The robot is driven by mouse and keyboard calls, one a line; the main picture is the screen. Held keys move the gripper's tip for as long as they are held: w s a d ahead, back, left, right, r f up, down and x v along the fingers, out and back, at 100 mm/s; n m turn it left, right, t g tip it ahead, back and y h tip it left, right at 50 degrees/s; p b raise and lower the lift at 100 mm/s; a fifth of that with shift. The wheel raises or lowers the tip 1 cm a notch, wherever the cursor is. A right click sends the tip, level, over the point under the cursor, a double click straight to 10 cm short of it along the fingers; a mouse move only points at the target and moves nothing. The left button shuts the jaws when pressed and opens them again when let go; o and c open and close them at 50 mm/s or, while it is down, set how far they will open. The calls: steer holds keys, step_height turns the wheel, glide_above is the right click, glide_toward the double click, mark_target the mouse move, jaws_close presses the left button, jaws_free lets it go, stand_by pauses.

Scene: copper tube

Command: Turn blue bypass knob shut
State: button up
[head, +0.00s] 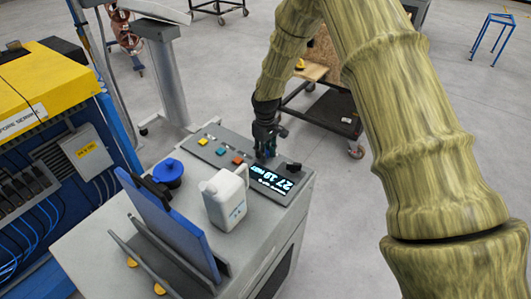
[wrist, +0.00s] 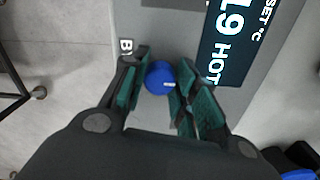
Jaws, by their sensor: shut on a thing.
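The blue bypass knob (wrist: 159,77) is round, with a small white mark on its right side, and sits on the grey panel. My gripper (wrist: 158,88) has its green-padded fingers on either side of the knob in the wrist view, shut on it. In the head view my gripper (head: 266,150) comes down onto the far right part of the panel, and its fingers mostly hide the knob. A label starting with "B" (wrist: 126,46) is partly covered by the left finger.
A lit display (head: 271,178) and a black knob (head: 293,168) are beside my gripper. Coloured buttons (head: 220,151) lie to its left. A white jug (head: 225,198), a blue cap (head: 168,172) and an upright blue panel (head: 178,225) stand nearer on the cabinet.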

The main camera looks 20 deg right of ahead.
steer(key=o, duration=1)
steer(key=shift+r, duration=0.1)
step_height(320, 180, up, 12)
steer(key=shift+d+f, duration=0.1)
